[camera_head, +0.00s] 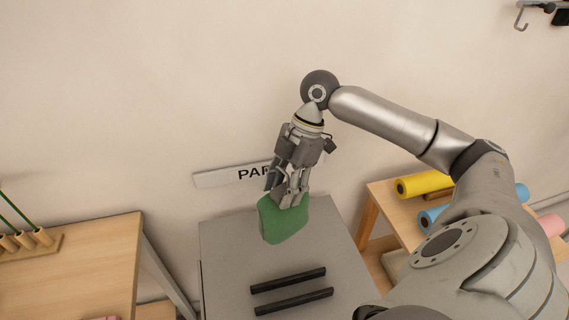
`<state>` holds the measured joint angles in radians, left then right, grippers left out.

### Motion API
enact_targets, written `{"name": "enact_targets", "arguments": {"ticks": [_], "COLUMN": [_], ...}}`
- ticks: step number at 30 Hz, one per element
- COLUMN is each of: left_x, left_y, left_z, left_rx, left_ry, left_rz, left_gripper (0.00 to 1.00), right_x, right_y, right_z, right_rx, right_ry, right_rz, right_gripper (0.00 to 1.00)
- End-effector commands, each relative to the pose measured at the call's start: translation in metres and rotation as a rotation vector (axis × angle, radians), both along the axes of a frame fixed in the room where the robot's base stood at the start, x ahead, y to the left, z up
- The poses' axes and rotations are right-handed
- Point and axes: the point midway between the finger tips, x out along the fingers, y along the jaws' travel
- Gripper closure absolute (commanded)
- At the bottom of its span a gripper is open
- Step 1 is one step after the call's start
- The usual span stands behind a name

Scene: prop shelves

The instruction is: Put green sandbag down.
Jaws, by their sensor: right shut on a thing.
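The green sandbag (283,222) hangs from my right gripper (291,198), which is shut on its upper edge. The sandbag is over the back part of a grey table top (227,264); I cannot tell whether its lower edge touches the surface. My right arm reaches in from the right and the gripper points down. My left gripper is not in view.
Two black bars (289,280) lie on the grey top in front of the sandbag. A partly hidden sign (219,178) is on the wall behind. A wooden table (85,265) stands left; a wooden shelf with a yellow roll (424,183) and blue rolls stands right.

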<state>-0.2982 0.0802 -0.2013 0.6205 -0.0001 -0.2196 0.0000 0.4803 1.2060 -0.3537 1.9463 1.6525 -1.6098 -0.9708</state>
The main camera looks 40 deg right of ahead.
Motion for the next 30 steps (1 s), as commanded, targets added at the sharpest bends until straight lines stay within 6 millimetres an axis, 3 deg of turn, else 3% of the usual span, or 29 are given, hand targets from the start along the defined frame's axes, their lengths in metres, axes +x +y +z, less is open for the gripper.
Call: {"name": "enact_targets", "arguments": {"ticks": [6, 14, 21, 30], "left_x": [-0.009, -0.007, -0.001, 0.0], "left_y": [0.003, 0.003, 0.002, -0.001], "left_z": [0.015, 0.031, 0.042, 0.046], "left_rx": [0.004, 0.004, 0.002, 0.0], "left_ry": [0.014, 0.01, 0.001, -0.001], "left_rz": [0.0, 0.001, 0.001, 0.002], "left_gripper": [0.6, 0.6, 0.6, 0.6], "right_x": [0.028, 0.063, 0.088, 0.1], "right_y": [0.022, 0.048, 0.065, 0.073], "right_z": [-0.006, -0.026, -0.064, -0.083], "right_rx": [0.008, 0.008, 0.007, 0.004], "right_ry": [-0.009, -0.008, -0.007, -0.009], "right_rz": [0.003, 0.002, 0.0, 0.001], "right_gripper": [1.0, 1.0, 1.0, 1.0]}}
